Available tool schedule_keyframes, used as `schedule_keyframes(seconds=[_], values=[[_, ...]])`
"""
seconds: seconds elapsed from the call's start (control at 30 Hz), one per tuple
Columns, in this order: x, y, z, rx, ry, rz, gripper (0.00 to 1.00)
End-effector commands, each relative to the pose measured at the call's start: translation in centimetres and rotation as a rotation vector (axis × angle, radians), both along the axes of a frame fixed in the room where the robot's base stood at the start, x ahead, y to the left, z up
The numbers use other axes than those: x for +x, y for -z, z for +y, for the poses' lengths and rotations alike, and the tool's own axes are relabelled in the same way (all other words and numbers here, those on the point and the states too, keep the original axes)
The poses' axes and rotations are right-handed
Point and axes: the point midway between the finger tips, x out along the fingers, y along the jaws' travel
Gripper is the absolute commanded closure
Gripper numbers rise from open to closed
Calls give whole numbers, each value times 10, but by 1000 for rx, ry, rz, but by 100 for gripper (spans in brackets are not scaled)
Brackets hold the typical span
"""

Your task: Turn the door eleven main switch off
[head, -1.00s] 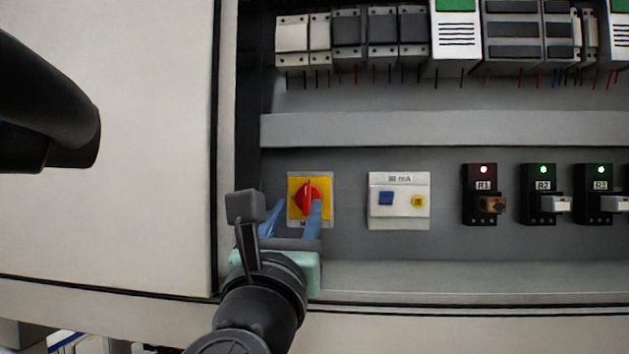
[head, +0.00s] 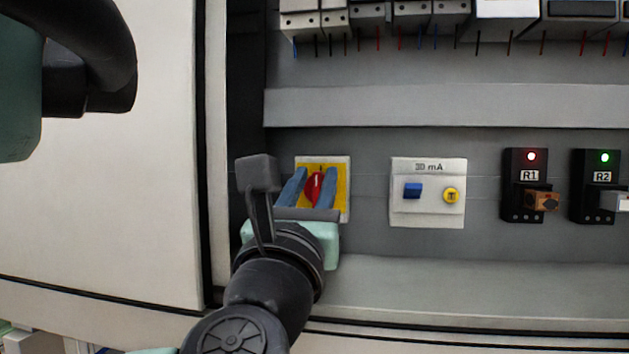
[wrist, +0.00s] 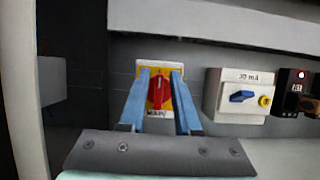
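The main switch is a red rotary knob (head: 315,187) on a yellow plate (head: 341,204), low at the left of the open cabinet. In the wrist view the red knob (wrist: 158,90) stands upright, and "MAIN" is lettered on the plate below it. My gripper (head: 312,178) is open, its two blue fingers pointing at the plate. In the wrist view the fingers (wrist: 158,76) lie to the left and right of the knob, with a gap on each side. I cannot tell how deep the fingertips are relative to the knob.
A white 30 mA unit (head: 428,207) with a blue lever and yellow button is right of the switch. Relays R1 (head: 525,160), red light, and R2 (head: 598,160), green light, are further right. A cabinet door panel (head: 120,215) is at left. A grey duct (head: 440,105) runs above.

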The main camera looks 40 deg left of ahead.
Motion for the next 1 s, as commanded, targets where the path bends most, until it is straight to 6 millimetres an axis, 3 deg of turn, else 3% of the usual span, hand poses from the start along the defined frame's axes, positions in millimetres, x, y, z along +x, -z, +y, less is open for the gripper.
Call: schedule_keyframes(seconds=[0.03, 0.17, 0.67, 1.0], values=[[0, 0, 0, 0, 0, 0, 80], [0, 1, 0, -1, 0, 1, 100], [1, 5, 1, -34, 2, -12, 100], [1, 11, 1, -219, 6, -123, 100]])
